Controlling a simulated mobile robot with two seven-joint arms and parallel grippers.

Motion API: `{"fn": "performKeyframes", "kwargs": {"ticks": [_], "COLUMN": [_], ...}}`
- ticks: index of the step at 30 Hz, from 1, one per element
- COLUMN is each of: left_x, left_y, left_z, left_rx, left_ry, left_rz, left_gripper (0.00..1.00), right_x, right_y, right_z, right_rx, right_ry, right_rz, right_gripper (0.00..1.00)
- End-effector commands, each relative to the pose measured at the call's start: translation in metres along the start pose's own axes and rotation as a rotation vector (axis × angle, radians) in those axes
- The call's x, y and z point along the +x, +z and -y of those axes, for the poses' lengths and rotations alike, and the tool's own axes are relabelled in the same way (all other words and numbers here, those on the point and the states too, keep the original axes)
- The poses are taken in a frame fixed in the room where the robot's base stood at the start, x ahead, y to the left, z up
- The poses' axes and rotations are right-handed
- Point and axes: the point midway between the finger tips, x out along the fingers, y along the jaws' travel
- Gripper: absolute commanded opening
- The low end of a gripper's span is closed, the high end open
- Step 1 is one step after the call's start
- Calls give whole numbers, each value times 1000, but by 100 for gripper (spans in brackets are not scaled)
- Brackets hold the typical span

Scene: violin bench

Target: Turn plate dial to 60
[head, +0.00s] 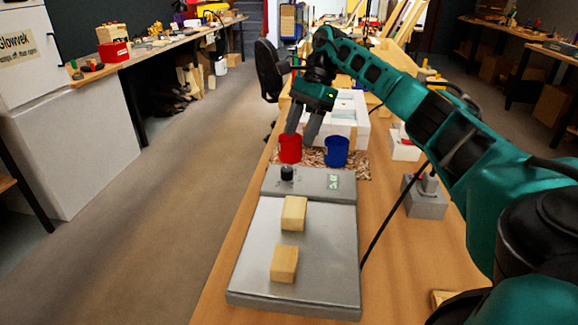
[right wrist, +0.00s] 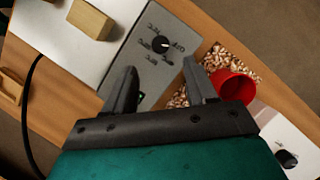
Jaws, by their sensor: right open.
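The grey hot plate (head: 325,235) lies on the bench, with a black dial (head: 287,173) on its control panel. In the right wrist view the dial (right wrist: 160,45) has printed marks around it and a pale pointer line that seems to face the OFF mark. A small green display (head: 333,181) sits right of the dial, its digits too small to read. My right gripper (head: 300,138) is open and empty, beyond and above the dial. In the wrist view its fingertips (right wrist: 161,64) are either side of the line to the dial, apart from it. My left gripper is out of view.
Two wooden blocks (head: 293,213) (head: 284,263) rest on the plate top. A red cup (head: 290,149) and a blue cup (head: 336,152) stand on a speckled mat just behind the panel, close to my gripper. A grey device (head: 425,198) stands at the right.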

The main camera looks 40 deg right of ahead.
Motion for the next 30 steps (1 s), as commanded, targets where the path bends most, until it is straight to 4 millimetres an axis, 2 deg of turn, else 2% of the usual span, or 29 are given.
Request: {"fn": "performKeyframes", "kwargs": {"ticks": [1, 6, 12, 18, 25, 30], "left_x": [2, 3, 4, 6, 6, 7], "left_y": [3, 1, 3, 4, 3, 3], "left_z": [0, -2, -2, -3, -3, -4], "left_rx": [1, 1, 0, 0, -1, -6], "left_ry": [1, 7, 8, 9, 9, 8], "left_rz": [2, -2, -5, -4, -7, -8], "left_gripper": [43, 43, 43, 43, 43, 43], "right_x": [15, 50, 78, 88, 88, 88], "right_y": [-2, -1, 0, 0, 1, 1], "right_z": [-1, -1, 0, 0, 0, 0], "right_rx": [0, 0, 0, 0, 0, 0], "right_ry": [5, 4, 2, 1, 0, 0], "right_rz": [0, 1, 1, 1, 2, 1], "right_gripper": [56, 56, 56, 56, 56, 42]}}
